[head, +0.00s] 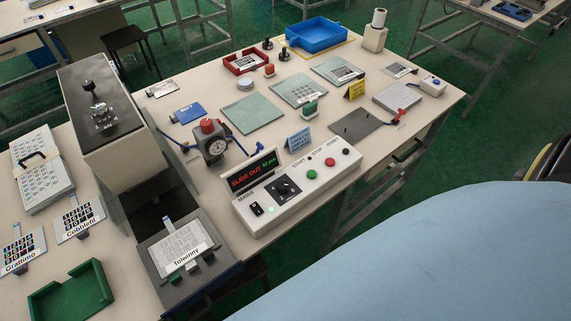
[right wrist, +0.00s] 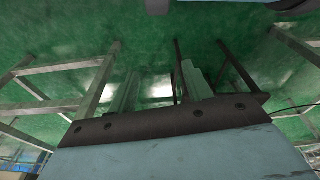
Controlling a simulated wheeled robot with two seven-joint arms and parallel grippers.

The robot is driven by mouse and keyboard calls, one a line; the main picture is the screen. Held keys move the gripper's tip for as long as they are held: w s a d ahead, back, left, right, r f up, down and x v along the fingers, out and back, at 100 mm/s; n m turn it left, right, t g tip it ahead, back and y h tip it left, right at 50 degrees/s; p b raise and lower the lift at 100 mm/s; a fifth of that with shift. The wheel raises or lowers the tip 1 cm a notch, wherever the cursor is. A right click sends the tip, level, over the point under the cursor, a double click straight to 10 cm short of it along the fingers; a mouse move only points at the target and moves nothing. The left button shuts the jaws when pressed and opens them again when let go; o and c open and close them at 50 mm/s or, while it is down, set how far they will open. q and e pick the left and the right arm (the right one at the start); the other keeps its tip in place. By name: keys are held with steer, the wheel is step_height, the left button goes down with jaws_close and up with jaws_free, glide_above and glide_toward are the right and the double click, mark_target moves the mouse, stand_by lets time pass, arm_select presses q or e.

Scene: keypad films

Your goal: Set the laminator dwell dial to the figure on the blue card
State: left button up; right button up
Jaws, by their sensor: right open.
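A white control box (head: 300,200) stands mid-table with a black pointer dial (head: 286,187) on its sloped face. The dial's scale is too small to read. The box's display (head: 253,172) shows red letters reading "SLIDE OUT" and small green ones. A light blue card (head: 298,138) stands just behind the box; its writing is too small to read. My right gripper (right wrist: 160,88) shows in the right wrist view, its two pale fingers apart and empty, over green floor and table frames. It is away from the dial. My left gripper is not in view.
Left of the box stands a tall dark-topped machine (head: 97,105) with a tray holding a "Tohenny" keypad sheet (head: 178,250). A yellow card (head: 355,90) and blue tray (head: 316,35) are farther back.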

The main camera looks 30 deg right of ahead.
steer(key=w+a+r+p, duration=0.1)
steer(key=w+r, duration=0.2)
steer(key=r, duration=0.4)
steer(key=w+r+t+p, duration=0.1)
steer(key=w+r+p, duration=0.15)
steer(key=r, duration=0.45)
steer(key=w+a+r+p, duration=0.1)
steer(key=w+r, duration=0.3)
steer(key=r, duration=0.2)
step_height(320, 180, up, 18)
steer(key=n+t+y+p, duration=0.2)
steer(key=n+y+p, duration=0.1)
steer(key=n+p, duration=0.1)
glide_above(284, 184)
steer(key=s+a, duration=0.4)
steer(key=s, duration=0.1)
steer(key=d+r+m+h, duration=0.1)
steer(key=d+r, duration=0.1)
steer(key=d, duration=0.4)
steer(key=shift+g, duration=0.4)
steer(key=x, duration=1.2)
steer(key=shift+w+d+f+b, duration=0.1)
steer(key=shift+w+f+b, duration=0.1)
steer(key=shift+f+b, duration=0.15)
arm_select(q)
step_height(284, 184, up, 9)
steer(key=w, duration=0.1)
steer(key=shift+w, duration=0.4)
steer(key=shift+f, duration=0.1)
